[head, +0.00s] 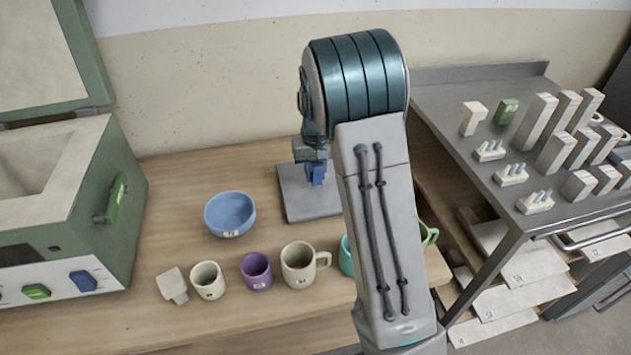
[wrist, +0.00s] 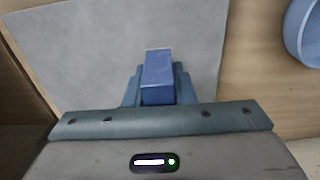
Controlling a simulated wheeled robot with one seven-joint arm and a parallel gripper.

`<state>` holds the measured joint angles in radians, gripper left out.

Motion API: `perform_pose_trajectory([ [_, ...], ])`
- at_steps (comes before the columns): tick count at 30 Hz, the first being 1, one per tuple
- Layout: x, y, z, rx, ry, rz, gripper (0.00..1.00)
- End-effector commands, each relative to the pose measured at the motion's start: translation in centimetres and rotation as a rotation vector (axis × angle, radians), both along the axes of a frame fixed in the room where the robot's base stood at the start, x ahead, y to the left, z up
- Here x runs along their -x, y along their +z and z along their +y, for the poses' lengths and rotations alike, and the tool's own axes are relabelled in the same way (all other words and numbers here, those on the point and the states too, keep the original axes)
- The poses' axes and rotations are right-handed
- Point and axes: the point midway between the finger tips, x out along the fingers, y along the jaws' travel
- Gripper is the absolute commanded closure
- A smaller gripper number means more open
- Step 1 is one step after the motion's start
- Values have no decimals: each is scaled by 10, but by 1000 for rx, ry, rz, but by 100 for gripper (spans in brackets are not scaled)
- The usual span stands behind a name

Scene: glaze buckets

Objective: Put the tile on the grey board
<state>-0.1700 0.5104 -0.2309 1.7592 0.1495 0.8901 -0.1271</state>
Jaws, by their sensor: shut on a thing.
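The tile is a blue block (wrist: 158,72) held upright between the fingers of my gripper (wrist: 159,88) in the wrist view. In the head view the tile (head: 318,176) shows as a small blue piece below my gripper (head: 314,162). The grey board (head: 306,205) lies flat on the wooden table, partly hidden behind my arm. It also fills much of the wrist view (wrist: 90,60). My gripper is shut on the tile over the board. I cannot tell whether the tile touches the board.
A blue bowl (head: 230,214) stands left of the board. A cream mug (head: 299,264), a purple cup (head: 256,270) and other cups line the table front. A green kiln (head: 75,200) stands at left. A grey metal table (head: 440,100) with pale blocks stands at right.

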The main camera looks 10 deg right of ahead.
Motion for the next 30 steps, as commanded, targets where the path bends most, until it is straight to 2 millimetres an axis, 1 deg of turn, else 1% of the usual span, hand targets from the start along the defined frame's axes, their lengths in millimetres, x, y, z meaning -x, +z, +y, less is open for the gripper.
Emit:
perform_pose_trajectory([
  [4, -2, -8, 1, 0, 0, 0, 100],
  [9, -1, -33, 0, 0, -1, 4, 100],
  [11, -1, -39, 0, 1, -1, 1, 100],
  [19, -1, -41, 0, 0, 0, -1, 100],
  [22, -1, -45, 0, 0, 0, -1, 100],
  [23, -1, -44, 0, 0, 0, 0, 72],
  [24, -1, -44, 0, 0, 0, 0, 61],
  [25, -1, -44, 0, 0, 0, 0, 55],
  [30, -1, -44, 0, 0, 0, 0, 55],
])
